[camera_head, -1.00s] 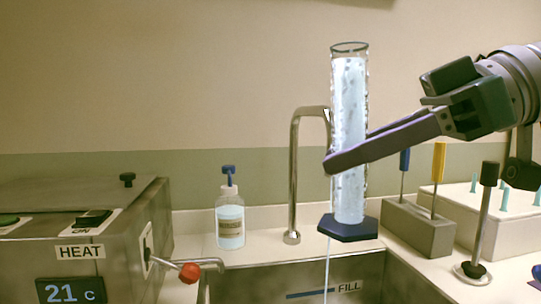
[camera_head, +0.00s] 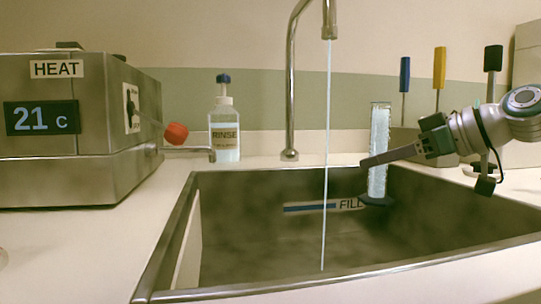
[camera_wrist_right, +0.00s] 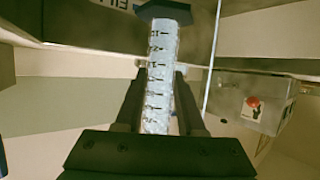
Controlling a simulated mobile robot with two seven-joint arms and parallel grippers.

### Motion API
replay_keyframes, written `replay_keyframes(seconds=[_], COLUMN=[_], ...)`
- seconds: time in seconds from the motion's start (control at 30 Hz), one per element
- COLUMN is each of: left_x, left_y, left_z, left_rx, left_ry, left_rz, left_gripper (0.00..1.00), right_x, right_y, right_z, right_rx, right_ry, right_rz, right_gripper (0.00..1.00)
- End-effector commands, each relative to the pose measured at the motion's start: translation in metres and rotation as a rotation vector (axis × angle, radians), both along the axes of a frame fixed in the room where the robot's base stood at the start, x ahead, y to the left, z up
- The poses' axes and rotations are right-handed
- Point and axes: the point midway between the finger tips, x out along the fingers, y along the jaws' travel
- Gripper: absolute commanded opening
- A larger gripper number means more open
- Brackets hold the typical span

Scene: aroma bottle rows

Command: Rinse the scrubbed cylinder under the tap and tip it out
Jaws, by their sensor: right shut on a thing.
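The cylinder (camera_head: 380,135) is tall and clear, with whitish-blue contents or coating. It stands upright at the right part of the sink, its dark base (camera_head: 376,201) below the rim level. My right gripper (camera_head: 369,163) is shut on its lower-middle. In the right wrist view the cylinder (camera_wrist_right: 161,70) lies between both fingers, graduation marks visible. The tap (camera_head: 293,90) runs a thin water stream (camera_head: 326,170) down into the sink (camera_head: 260,240). The stream falls left of the cylinder, apart from it. My left gripper is out of view.
A rinse bottle (camera_head: 225,130) stands behind the sink at left. A steel heater box (camera_head: 75,170) reading 21 C has a red-knobbed lever (camera_head: 176,133). Brushes with blue (camera_head: 405,74), yellow (camera_head: 440,66) and black (camera_head: 493,58) handles stand at right. The sink's middle is clear.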

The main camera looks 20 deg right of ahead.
Motion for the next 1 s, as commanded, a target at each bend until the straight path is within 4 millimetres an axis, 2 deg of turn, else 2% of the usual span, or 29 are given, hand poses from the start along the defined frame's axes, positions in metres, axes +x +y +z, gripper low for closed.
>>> replay_keyframes(seconds=[0.5, 1.0], left_x=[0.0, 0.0], left_y=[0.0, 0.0], left_z=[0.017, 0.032], left_rx=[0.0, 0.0], left_ry=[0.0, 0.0], left_rz=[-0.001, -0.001], left_gripper=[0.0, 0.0], right_x=[0.0, -0.001], right_y=[0.002, 0.004], right_z=[0.008, -0.002], right_rx=[-0.169, -0.351], right_ry=[-0.039, -0.079], right_rz=[0.003, 0.002], right_gripper=[0.0, 0.0])
